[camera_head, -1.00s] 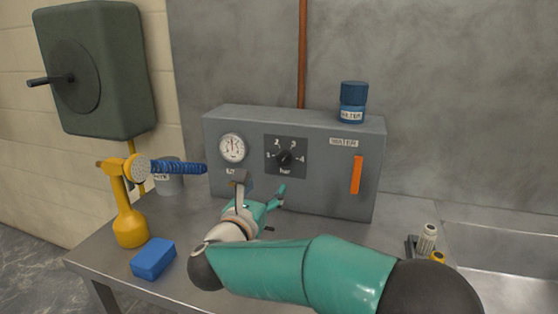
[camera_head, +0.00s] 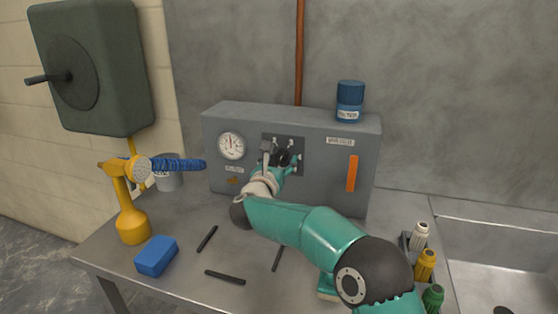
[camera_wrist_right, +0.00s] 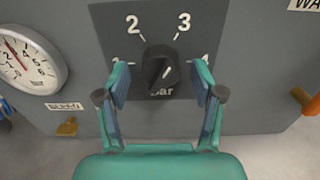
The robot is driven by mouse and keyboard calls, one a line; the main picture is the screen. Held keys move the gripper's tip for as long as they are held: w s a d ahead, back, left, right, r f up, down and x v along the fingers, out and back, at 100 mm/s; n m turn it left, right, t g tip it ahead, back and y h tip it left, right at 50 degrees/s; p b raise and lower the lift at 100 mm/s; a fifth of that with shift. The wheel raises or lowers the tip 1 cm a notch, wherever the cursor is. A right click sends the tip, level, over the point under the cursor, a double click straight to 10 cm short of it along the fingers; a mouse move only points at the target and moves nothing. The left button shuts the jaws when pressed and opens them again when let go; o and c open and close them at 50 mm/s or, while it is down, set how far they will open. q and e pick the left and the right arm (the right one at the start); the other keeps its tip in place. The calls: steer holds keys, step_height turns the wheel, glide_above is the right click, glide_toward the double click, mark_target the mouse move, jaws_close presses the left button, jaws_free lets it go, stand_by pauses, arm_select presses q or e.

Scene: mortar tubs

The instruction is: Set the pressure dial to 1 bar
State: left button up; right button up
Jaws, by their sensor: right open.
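The pressure dial is a black knob (camera_wrist_right: 160,70) on a dark plate (camera_wrist_right: 104,30) with the numbers 2 and 3 above it and "bar" below. A pale mark on the knob slants toward the upper right; the exact setting is hard to tell. The marks 1 and 4 are largely hidden by my fingers. My right gripper (camera_wrist_right: 161,78) is open, one finger on each side of the knob, with gaps showing on both sides. In the head view my right gripper (camera_head: 281,156) is in front of the plate and partly covers it. My left gripper is not in view.
A grey control box (camera_head: 320,192) carries a round gauge (camera_head: 231,146), an orange bar (camera_head: 352,173) and a blue jar (camera_head: 350,102). A yellow sprayer (camera_head: 131,225), a blue block (camera_head: 156,256) and several dark sticks (camera_head: 225,277) are on the metal bench. Several bottles (camera_head: 424,265) stand at right.

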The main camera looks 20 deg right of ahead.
steer(key=c, duration=1.1)
steer(key=shift+c, duration=0.2)
